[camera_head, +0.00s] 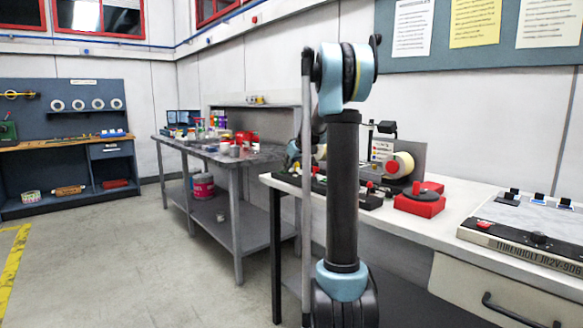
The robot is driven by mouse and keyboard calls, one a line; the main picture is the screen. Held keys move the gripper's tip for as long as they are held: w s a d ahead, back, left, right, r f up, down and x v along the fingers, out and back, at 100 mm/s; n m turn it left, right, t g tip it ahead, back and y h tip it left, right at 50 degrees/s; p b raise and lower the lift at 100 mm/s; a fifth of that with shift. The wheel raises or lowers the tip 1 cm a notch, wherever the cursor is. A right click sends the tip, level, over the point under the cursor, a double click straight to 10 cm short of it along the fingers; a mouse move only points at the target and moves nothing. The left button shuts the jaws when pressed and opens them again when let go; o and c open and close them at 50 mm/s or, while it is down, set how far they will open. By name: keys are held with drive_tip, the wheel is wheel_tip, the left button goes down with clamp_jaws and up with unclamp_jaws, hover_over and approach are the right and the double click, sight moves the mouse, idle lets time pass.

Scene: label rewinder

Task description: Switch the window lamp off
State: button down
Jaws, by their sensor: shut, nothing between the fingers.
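A label machine with a pale label roll (398,165) stands on the white bench behind my arm. A small black lamp-like head (386,127) sits above it; I cannot tell whether it is the window lamp or whether it is lit. At the right, a grey control panel (525,225) carries several small switches, including a black one (512,195) and a blue-and-white one (538,199). Their labels and positions are too small to read. My arm rises mid-picture; my gripper's fingers are not visible.
A cluttered grey table (230,160) is to the left, a blue workbench (65,145) farther back. Grey floor (130,255) is clear at the left. Notices hang on the wall board.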

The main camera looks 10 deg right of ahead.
sight(284, 172)
drive_tip(key=shift+s+a, duration=0.1)
drive_tip(key=shift+a, duration=0.15)
drive_tip(key=shift+s+a+r, duration=0.15)
drive_tip(key=shift+s+a, duration=0.2)
drive_tip(key=shift+a, duration=0.25)
drive_tip(key=shift+r, duration=0.35)
drive_tip(key=r, duration=0.3)
drive_tip(key=shift+d+r, duration=0.25)
drive_tip(key=shift+r, duration=0.1)
drive_tip(key=d+v, duration=0.1)
drive_tip(key=v, duration=0.8)
drive_tip(key=shift+w+d, duration=0.2)
drive_tip(key=shift+w, duration=0.05)
